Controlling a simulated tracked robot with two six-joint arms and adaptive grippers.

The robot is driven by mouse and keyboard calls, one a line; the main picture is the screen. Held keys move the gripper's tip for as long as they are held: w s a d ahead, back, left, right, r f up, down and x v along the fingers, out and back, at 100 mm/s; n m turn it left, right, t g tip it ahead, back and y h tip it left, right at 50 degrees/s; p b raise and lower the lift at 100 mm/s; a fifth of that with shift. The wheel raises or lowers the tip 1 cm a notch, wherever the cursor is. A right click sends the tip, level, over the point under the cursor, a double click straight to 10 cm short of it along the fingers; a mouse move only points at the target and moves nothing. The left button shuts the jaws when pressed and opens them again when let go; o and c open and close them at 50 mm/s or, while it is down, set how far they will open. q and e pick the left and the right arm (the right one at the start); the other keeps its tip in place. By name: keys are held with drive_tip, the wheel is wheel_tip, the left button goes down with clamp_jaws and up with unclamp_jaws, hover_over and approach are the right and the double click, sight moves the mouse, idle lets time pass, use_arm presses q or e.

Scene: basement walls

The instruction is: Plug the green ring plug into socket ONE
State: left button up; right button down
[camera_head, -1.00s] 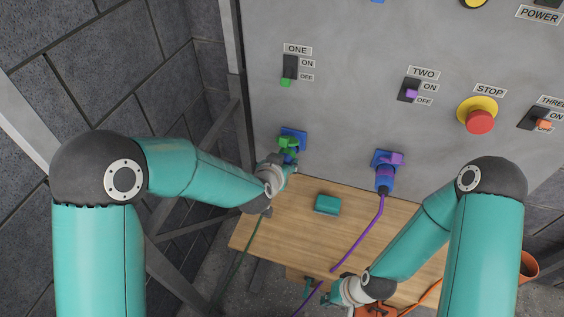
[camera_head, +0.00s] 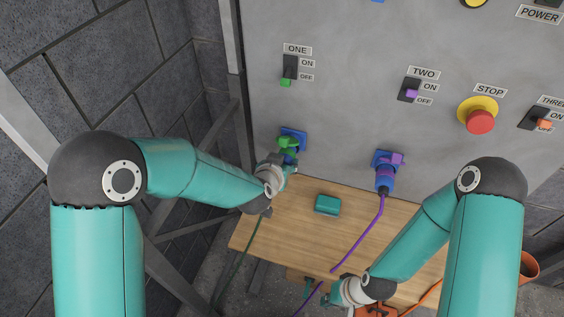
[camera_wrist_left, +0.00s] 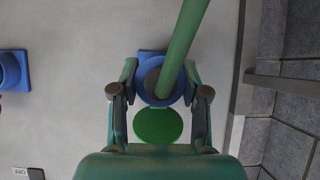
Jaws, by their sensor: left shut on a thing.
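Socket ONE is a blue socket (camera_head: 297,133) with a green lid (camera_head: 287,142), low on the grey panel. In the left wrist view the green lid (camera_wrist_left: 158,126) shows as a round disc. My left gripper (camera_head: 289,163) is at this socket, shut on the green ring plug (camera_wrist_left: 152,86). The fingers and plug hide the socket mouth, so I cannot tell how deep the plug sits. My right gripper (camera_head: 310,291) is low, by the table's front edge; its jaws are unclear.
A purple-ringed plug (camera_head: 384,181) sits in socket TWO, its cable crossing the wooden table (camera_head: 300,235). A teal block (camera_head: 327,205) lies on the table. Switch ONE (camera_head: 289,69), the red STOP button (camera_head: 480,121) and other switches are above. A metal frame and brick wall stand left.

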use_arm(q)
drive_tip(key=shift+w+d, duration=0.15)
drive_tip(key=shift+w, duration=0.35)
idle(0.7)
drive_tip(key=o, duration=1.3)
drive_tip(key=v, duration=1.2)
drive_tip(key=shift+s+f, duration=0.1)
